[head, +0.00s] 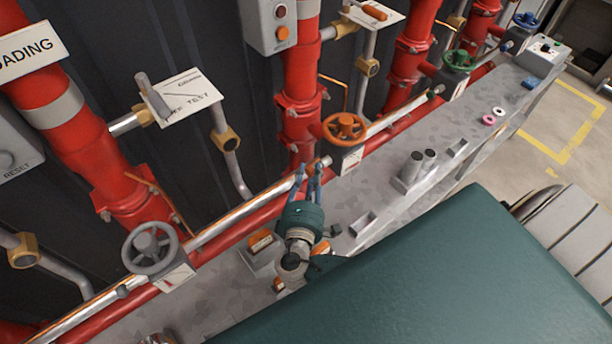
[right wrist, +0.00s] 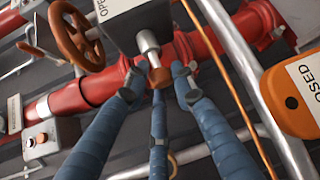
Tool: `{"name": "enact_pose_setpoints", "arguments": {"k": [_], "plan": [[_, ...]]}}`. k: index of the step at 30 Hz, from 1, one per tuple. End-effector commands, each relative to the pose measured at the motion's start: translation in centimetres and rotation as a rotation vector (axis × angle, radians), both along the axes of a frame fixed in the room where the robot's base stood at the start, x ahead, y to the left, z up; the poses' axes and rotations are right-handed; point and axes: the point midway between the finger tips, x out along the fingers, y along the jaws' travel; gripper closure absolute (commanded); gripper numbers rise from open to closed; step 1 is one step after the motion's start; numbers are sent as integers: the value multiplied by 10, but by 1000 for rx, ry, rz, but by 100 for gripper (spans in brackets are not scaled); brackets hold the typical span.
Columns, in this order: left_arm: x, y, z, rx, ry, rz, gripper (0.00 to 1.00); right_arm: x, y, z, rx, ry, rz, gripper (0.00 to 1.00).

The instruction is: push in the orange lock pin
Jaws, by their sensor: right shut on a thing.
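My right gripper (head: 309,168) reaches toward the pipes below the orange handwheel (head: 344,127) in the head view. In the right wrist view, its blue fingers (right wrist: 158,82) are around the orange lock pin (right wrist: 159,77). The pin's orange end sits at the end of a bright metal shaft that comes out of the grey box (right wrist: 139,22) beside the orange handwheel (right wrist: 77,36). The fingers are shut on this end, and they partly hide it. In the head view the pin is too small to make out clearly. My left gripper is not in view.
Red pipes (head: 299,70) and a grey handwheel (head: 150,247) stand along the dark wall.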

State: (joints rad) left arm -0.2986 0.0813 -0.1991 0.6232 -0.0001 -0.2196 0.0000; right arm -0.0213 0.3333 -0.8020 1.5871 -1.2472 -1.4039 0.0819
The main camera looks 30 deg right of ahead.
Motion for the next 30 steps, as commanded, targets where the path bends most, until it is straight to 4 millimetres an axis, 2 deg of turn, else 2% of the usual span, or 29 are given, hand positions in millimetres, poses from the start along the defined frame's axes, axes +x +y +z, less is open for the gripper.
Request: {"name": "enact_pose_setpoints", "arguments": {"k": [1, 3, 14, 17, 30], "plan": [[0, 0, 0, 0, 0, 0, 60, -3, -5, -4, -5, 10, -13, 71], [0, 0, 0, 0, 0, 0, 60, -3, -5, -4, -5, 10, -14, 58], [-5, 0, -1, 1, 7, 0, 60, -5, 0, -1, -3, 5, -7, 58], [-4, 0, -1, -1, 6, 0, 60, -15, 8, -1, -1, 7, -6, 58], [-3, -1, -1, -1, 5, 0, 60, -84, 58, 10, 0, 9, -10, 58]]}}
